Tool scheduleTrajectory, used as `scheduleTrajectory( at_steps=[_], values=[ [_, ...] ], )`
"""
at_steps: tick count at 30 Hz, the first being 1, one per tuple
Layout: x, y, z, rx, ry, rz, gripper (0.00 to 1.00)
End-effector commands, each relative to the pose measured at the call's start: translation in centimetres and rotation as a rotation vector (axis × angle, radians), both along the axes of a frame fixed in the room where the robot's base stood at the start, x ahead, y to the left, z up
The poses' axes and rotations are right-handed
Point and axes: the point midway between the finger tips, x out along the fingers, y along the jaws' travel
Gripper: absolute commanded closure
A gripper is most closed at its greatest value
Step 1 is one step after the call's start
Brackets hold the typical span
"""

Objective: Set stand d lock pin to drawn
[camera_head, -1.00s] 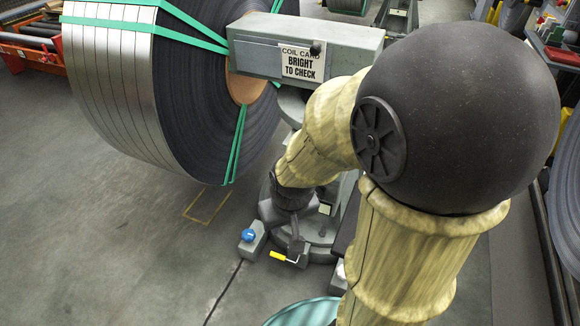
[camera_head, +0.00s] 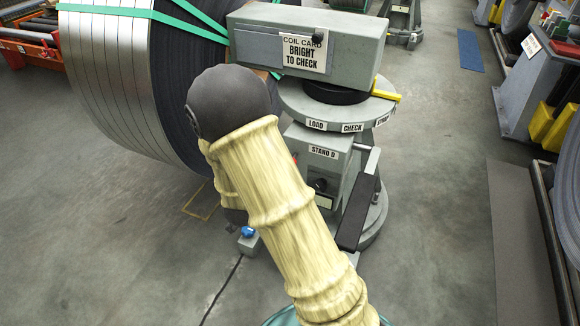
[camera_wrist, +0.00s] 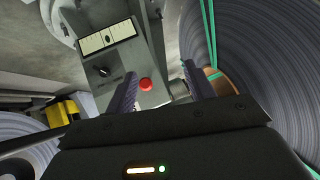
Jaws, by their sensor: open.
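I cannot tell which part is the lock pin. My gripper (camera_wrist: 158,70) is open and empty in the wrist view, its fingers near a grey panel (camera_wrist: 112,65) with a gauge, black knob and red button (camera_wrist: 146,85). In the head view my arm hides the gripper.
A big strapped steel coil (camera_head: 110,85) stands left of the stand. A blue knob (camera_head: 248,231) on a small grey box sits low by my arm, with a cable on the floor. A grey head box (camera_head: 255,45) carries a coil card.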

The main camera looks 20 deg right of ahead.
Motion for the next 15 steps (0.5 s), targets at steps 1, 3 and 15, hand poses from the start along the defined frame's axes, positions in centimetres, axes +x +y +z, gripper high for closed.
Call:
scheduleTrajectory(
  at_steps=[1,3,15],
  values=[
    [0.4,-0.3,-1.6,-0.041,-0.041,-0.044,0.46],
    [0.7,-0.9,-2.7,-0.106,-0.119,-0.110,0.46],
    [-1.1,-2.2,-4.2,-0.471,-0.495,-0.289,0.46]
  ],
)
